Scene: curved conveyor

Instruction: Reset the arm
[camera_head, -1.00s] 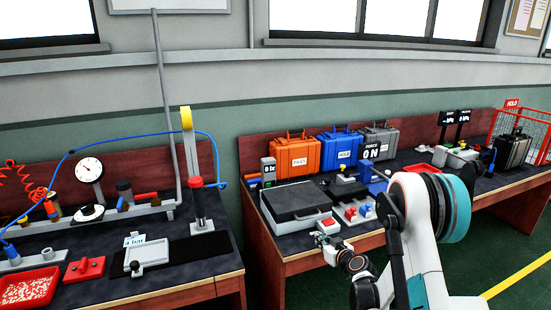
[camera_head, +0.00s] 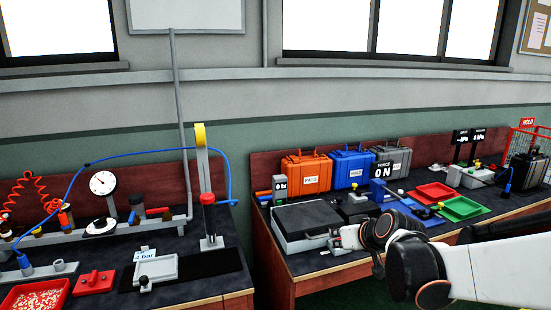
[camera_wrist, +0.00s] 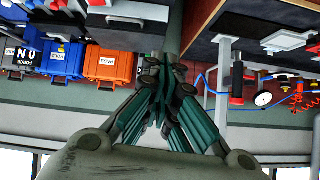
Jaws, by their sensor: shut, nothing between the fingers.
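My arm reaches in from the lower right of the head view. My wrist hides part of the bench front.
Orange (camera_head: 306,173), blue (camera_head: 352,168) and grey (camera_head: 392,161) cases stand along the back. Red (camera_head: 435,191), green (camera_head: 461,208) and blue (camera_head: 424,219) trays lie right. The left bench (camera_head: 190,290) holds a gauge (camera_head: 102,184) and blue hose. A gap separates the benches.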

